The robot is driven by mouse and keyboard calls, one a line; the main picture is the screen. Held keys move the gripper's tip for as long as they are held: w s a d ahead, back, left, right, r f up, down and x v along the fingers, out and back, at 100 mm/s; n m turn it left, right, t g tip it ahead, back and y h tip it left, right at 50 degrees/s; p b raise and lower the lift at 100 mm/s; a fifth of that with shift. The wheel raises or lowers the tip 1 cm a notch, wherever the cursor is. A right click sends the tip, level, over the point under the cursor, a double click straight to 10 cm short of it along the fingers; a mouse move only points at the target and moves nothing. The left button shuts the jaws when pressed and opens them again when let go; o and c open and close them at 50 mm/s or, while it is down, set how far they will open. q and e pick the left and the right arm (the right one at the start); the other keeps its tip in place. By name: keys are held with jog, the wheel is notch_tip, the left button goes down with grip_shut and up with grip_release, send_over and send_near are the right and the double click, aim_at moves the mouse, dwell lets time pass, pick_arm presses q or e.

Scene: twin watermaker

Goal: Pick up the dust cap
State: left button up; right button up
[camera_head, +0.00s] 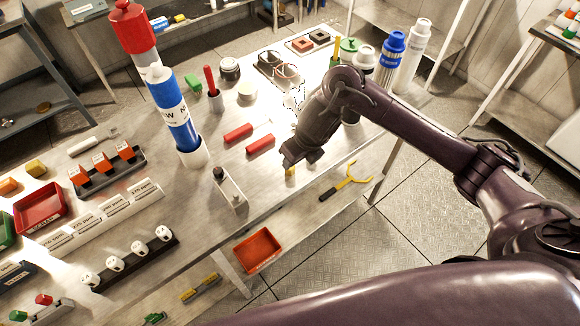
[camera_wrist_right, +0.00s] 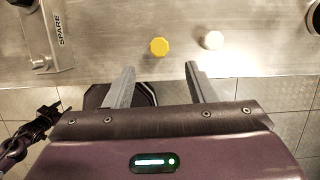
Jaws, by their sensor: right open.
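A small yellow faceted cap (camera_wrist_right: 159,46) lies near the table's front edge in the right wrist view. A round white cap (camera_wrist_right: 212,40) lies to its right. I cannot tell from the pictures which of the two is the dust cap. My right gripper (camera_wrist_right: 154,72) is open and empty, its two fingers pointing toward the table edge, just short of the yellow cap, which lies roughly in line with the gap. In the head view the right gripper (camera_head: 288,160) hangs by the front edge, with the yellow cap (camera_head: 291,171) partly showing beside it. My left gripper is not seen.
A metal bracket marked SPARE (camera_wrist_right: 58,35) stands left of the caps. Two red cylinders (camera_head: 249,139) lie behind the gripper. A tall blue and white filter column (camera_head: 177,115) stands to the left, and bottles (camera_head: 388,58) stand at the back right. A lower shelf holds a red tray (camera_head: 257,250).

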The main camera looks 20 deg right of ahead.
jog(key=x, duration=0.7)
jog(key=shift+w+a+f, duration=0.15)
jog(key=shift+w+f, duration=0.1)
jog(key=c, duration=1)
jog(key=shift+c, duration=0.2)
jog(key=shift+r, duration=0.1)
